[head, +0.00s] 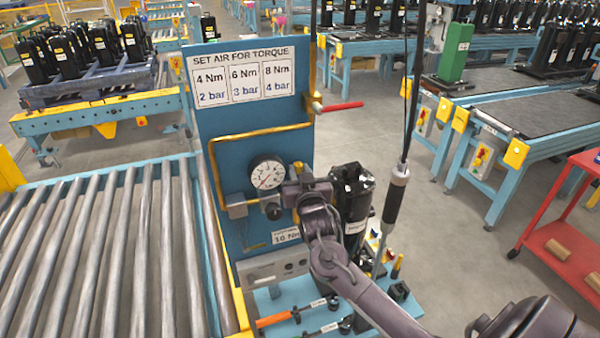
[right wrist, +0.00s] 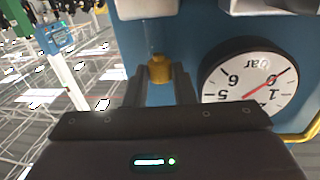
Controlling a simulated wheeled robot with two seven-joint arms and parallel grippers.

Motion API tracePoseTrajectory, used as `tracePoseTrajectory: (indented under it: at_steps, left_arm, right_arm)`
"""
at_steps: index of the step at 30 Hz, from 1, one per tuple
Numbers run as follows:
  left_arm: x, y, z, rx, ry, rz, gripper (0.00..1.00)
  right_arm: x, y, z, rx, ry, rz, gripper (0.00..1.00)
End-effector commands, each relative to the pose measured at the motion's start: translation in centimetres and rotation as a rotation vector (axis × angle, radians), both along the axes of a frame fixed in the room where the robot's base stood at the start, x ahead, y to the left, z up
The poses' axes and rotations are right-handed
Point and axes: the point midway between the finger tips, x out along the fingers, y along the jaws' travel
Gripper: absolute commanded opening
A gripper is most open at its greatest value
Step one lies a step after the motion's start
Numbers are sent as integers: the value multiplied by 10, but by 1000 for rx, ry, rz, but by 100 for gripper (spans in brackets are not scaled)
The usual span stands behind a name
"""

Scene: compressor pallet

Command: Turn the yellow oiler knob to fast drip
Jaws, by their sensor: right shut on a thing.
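The yellow oiler knob (right wrist: 158,68) shows in the right wrist view, between the fingertips of my right gripper (right wrist: 159,82), which is shut on it. A clear part with a white block joins the knob. In the head view my right gripper (head: 297,182) is at the blue panel (head: 232,150), just right of the round pressure gauge (head: 267,173); its own wrist hides most of the oiler there. The gauge (right wrist: 250,86) appears upside down in the right wrist view. The knob's setting cannot be read. My left gripper is not in view.
A black regulator knob (head: 273,211) sits below the gauge. A red valve lever (head: 340,106) sticks out to the right of the panel. A black compressor (head: 352,195) and a hanging driver (head: 395,195) stand close right of my gripper. A roller conveyor (head: 110,260) lies left.

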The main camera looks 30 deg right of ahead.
Motion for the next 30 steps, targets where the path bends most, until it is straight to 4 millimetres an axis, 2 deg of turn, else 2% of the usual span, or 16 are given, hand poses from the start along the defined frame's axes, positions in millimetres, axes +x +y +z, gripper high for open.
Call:
tracePoseTrajectory:
  at_steps: [8,30]
  left_arm:
    - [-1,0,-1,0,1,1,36]
    - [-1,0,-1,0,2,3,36]
  right_arm:
    - [-2,-4,0,-4,2,94,0]
    - [-1,-16,0,0,0,604,0]
